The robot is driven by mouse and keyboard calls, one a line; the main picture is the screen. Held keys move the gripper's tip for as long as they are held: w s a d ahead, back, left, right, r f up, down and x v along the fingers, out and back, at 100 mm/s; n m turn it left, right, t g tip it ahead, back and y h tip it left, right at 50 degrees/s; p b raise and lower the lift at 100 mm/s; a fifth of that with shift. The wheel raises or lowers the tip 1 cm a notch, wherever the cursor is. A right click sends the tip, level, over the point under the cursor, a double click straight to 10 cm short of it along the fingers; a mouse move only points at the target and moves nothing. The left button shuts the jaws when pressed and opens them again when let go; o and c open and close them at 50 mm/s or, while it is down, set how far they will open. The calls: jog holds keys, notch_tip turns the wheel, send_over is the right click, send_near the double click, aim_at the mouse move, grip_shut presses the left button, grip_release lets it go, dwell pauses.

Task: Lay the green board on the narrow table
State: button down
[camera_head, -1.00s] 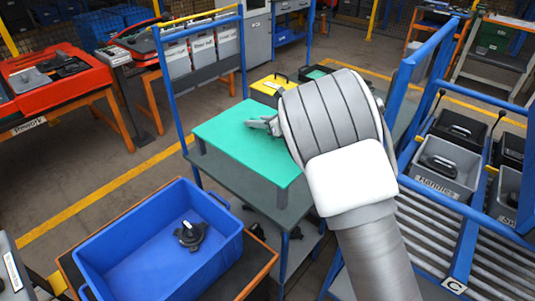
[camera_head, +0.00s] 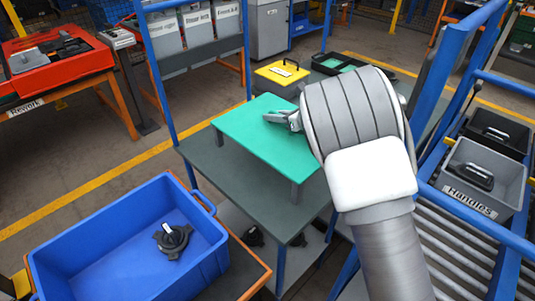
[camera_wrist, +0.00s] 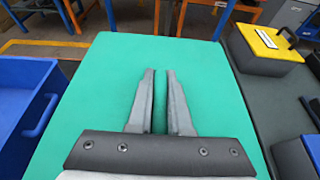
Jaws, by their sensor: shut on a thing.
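The green board (camera_head: 262,135) is flat and roughly level above the grey top of the narrow table (camera_head: 215,165). Short grey leg-like pieces show under its near corners; I cannot tell whether they rest on the table. A bare strip of table shows along the board's near side. My gripper (camera_head: 268,117) is over the board's upper face, its fingers close together and shut on the board. In the wrist view the green board (camera_wrist: 100,90) fills the middle, under the two grey fingers (camera_wrist: 160,72). The exact contact is hidden.
A yellow case (camera_head: 282,72) and a black tray (camera_head: 335,63) are on the table behind the board. Blue posts (camera_head: 163,80) rise at the table's left. A blue bin (camera_head: 120,240) stands at the near left, a roller rack (camera_head: 450,235) at the right.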

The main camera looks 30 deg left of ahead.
aim_at(291, 144)
notch_tip(291, 144, down, 9)
jog(key=shift+f, duration=0.15)
jog(key=c, duration=0.8)
grip_release()
jog(key=shift+c, duration=0.2)
jog(key=shift+v, duration=3.8)
